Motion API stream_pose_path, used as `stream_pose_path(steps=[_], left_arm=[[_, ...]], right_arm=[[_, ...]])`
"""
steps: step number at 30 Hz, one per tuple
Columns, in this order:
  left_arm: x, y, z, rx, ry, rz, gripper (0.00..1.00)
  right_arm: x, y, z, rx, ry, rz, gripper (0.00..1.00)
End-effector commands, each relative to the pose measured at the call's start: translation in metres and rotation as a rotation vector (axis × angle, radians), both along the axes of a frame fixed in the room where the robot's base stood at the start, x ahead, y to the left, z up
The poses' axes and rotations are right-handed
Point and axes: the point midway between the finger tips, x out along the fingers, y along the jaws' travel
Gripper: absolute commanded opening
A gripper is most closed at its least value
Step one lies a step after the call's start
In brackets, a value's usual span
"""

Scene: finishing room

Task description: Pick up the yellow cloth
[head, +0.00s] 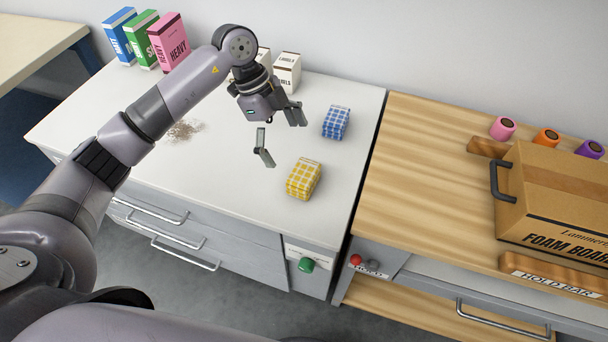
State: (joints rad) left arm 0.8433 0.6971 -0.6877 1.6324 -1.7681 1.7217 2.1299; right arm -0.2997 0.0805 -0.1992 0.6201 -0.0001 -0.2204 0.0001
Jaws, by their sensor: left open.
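The yellow cloth (304,179) is a folded yellow-and-white checked bundle on the white counter, near its front right part. My left gripper (281,134) is open and empty above the counter, up and to the left of the yellow cloth in the head view. Its two fingers are spread wide apart, and neither appears to touch the cloth. A blue checked cloth (336,122) lies behind the yellow one, to the right of the gripper. My right gripper is not in view.
Blue, green and pink boxes (166,41) stand at the back left, with small white boxes (287,71) behind my gripper. Brown crumbs (185,130) lie on the white counter (225,175). A cardboard box (555,190) sits on the wooden counter (420,160) at right.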

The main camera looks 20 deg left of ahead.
Motion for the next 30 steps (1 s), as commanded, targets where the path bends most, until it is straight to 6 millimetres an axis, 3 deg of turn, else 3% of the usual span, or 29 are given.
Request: stream_pose_path(steps=[3, 9, 16, 24, 30], left_arm=[[-0.002, -0.011, -0.024, -0.002, 0.005, -0.001, 0.98], [-0.003, -0.023, -0.054, -0.004, 0.002, -0.002, 0.98], [-0.003, -0.029, -0.068, -0.004, 0.001, -0.001, 0.98], [-0.001, -0.042, -0.104, -0.004, 0.002, -0.002, 0.98], [-0.001, -0.044, -0.111, -0.003, -0.002, -0.001, 0.98]], right_arm=[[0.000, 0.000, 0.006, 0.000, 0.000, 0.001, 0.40], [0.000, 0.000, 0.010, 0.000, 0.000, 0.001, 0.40], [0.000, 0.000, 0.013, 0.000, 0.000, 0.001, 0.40], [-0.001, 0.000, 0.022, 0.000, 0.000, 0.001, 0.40], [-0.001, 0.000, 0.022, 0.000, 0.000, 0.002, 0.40]])
